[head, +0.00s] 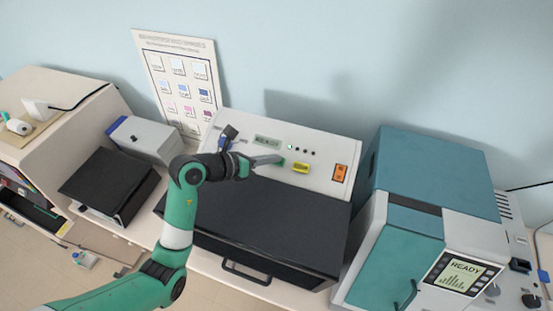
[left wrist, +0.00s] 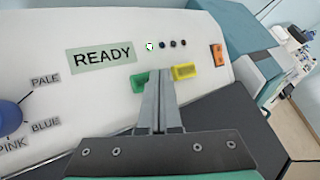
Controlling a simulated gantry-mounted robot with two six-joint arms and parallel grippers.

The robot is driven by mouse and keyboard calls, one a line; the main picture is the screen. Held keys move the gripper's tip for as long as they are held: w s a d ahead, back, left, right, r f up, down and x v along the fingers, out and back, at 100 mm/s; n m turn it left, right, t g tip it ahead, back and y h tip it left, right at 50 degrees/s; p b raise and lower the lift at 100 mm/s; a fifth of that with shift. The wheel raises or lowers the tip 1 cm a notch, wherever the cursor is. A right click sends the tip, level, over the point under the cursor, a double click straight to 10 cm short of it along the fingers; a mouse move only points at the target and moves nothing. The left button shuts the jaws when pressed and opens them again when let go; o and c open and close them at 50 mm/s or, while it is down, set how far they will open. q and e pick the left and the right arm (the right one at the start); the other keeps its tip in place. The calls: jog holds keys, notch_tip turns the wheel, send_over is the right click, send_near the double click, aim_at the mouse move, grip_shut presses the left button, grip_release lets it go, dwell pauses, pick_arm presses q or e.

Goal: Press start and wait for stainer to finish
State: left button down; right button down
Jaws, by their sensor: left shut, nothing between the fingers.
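The stainer (head: 240,120) is a white machine with a black lid (head: 270,225) at its front, in the middle of the head view. Its display (left wrist: 103,56) reads READY, and one small lamp (left wrist: 149,46) beside it is lit while the others are dark. A green button (left wrist: 140,81) and a yellow button (left wrist: 184,71) sit below the lamps. My left gripper (head: 280,160) is shut and empty, with its tips at the panel by the green button. In the left wrist view the fingers (left wrist: 159,75) partly cover that button; whether they touch it I cannot tell. My right gripper is out of view.
A dial (left wrist: 8,115) with colour labels is at the panel's left, and an orange switch (head: 340,173) at its right. A teal machine (head: 435,170) with its own READY screen (head: 462,274) stands to the right. A black-lidded box (head: 108,185) stands left. A chart (head: 180,80) leans on the wall.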

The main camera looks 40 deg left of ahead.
pick_arm(q)
jog(key=shift+f, duration=0.1)
dwell(0.5)
jog(key=shift+w+f, duration=0.1)
jog(key=shift+f, duration=0.15)
